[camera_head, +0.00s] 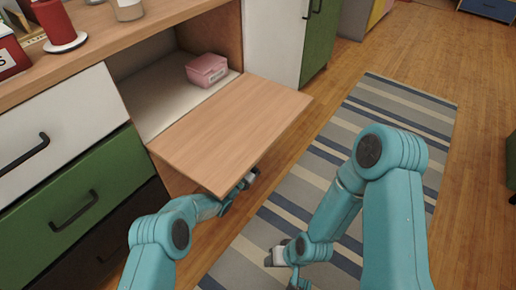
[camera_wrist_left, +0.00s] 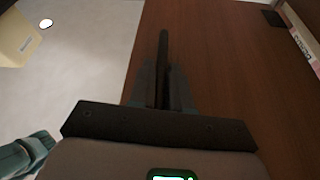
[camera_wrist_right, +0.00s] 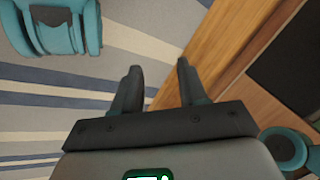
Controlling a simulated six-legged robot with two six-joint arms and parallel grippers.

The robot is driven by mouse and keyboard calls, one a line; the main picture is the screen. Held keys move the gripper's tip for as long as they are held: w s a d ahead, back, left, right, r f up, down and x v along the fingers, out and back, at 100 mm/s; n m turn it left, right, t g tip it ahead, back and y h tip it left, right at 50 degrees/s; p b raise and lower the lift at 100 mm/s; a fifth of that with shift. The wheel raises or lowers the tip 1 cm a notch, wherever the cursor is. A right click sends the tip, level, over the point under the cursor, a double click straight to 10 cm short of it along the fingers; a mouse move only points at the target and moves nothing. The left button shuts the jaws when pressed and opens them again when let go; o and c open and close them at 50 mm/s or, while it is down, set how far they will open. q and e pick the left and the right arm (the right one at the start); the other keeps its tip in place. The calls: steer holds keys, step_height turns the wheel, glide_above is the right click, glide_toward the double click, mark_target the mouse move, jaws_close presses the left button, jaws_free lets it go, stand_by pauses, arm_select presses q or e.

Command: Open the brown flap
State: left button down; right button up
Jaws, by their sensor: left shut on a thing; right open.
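The brown flap (camera_head: 235,125) is folded down and lies about level in front of an open cabinet compartment (camera_head: 165,85). My left gripper (camera_head: 247,184) is at the flap's outer edge, partly hidden beneath it. In the left wrist view my left gripper (camera_wrist_left: 163,95) is shut on a thin dark handle (camera_wrist_left: 163,45) against the brown surface (camera_wrist_left: 215,70). The handle is hidden in the head view. My right gripper (camera_head: 277,256) is open and empty, low over the rug; its parted fingers show in the right wrist view (camera_wrist_right: 158,85).
A pink box (camera_head: 206,69) sits inside the compartment. White and green drawers (camera_head: 65,175) with dark handles are at the left. A red candle (camera_head: 57,22) stands on the cabinet top. The striped rug (camera_head: 315,185) and wooden floor at the right are clear.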

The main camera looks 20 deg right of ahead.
arm_select(q)
step_height(320, 180, up, 4)
steer(key=shift+d+r+n+t+y+p, duration=0.15)
steer(key=shift+n+t+y+p, duration=0.15)
steer(key=shift+n+t+p, duration=0.5)
steer(key=shift+n+b, duration=0.3)
steer(key=shift+b, duration=0.1)
arm_select(e)
steer(key=shift+s+a+r, duration=0.1)
steer(key=shift+s+r, duration=0.4)
steer(key=shift+r, duration=0.2)
arm_select(q)
steer(key=c, duration=1.2)
jaws_free()
steer(key=shift+o, duration=0.2)
steer(key=shift+s+a, duration=0.1)
steer(key=shift+a, duration=0.3)
steer(key=p+v, duration=0.5)
steer(key=v, duration=1.1)
steer(key=shift+g, duration=0.3)
arm_select(e)
steer(key=s+r+g, duration=0.1)
steer(key=s+r, duration=0.2)
steer(key=r, duration=0.2)
steer(key=shift+s+a+g, duration=0.15)
steer(key=shift+a+g, duration=0.15)
steer(key=shift+a, duration=0.1)
